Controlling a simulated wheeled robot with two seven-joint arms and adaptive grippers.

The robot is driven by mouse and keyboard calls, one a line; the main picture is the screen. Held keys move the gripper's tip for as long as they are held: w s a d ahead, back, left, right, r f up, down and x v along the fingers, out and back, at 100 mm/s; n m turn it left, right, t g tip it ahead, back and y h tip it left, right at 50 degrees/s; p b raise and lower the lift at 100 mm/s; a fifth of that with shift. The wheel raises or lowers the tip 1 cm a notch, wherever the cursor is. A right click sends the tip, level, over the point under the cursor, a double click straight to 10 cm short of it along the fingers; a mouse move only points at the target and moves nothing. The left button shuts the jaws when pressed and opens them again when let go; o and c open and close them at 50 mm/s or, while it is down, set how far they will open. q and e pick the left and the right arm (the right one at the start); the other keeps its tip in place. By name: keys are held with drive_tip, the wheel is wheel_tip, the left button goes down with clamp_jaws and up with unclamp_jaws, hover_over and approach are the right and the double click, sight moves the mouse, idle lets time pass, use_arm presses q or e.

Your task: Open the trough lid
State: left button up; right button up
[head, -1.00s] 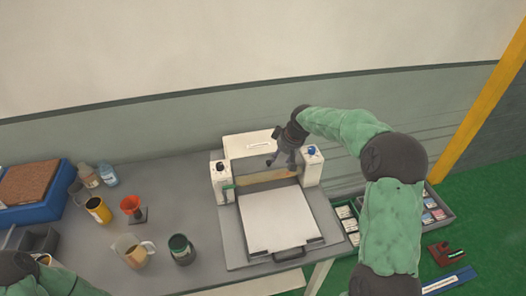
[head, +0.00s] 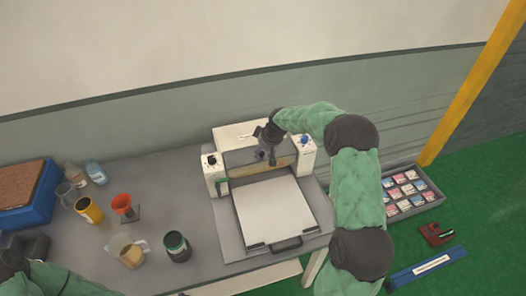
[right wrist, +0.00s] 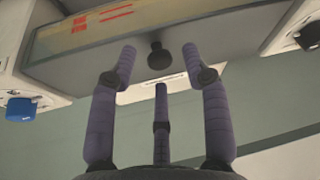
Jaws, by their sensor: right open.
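The trough lid (head: 240,157) is a grey panel between the two white end blocks of the machine (head: 215,180). It looks shut. In the right wrist view the lid (right wrist: 100,60) bears a short black knob (right wrist: 160,56). My right gripper (head: 267,157) is over the lid in the head view. In the right wrist view its fingers (right wrist: 160,70) are spread and empty, with the knob between the two front fingertips in the picture; whether they touch it cannot be told.
A white plate (head: 275,215) with a black handle lies in front of the trough. A blue knob (right wrist: 20,108) sits on one end block.

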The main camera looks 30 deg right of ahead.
drive_tip(key=shift+w+f, duration=0.15)
drive_tip(key=shift+f, duration=0.2)
clamp_jaws()
drive_tip(key=shift+r, duration=0.1)
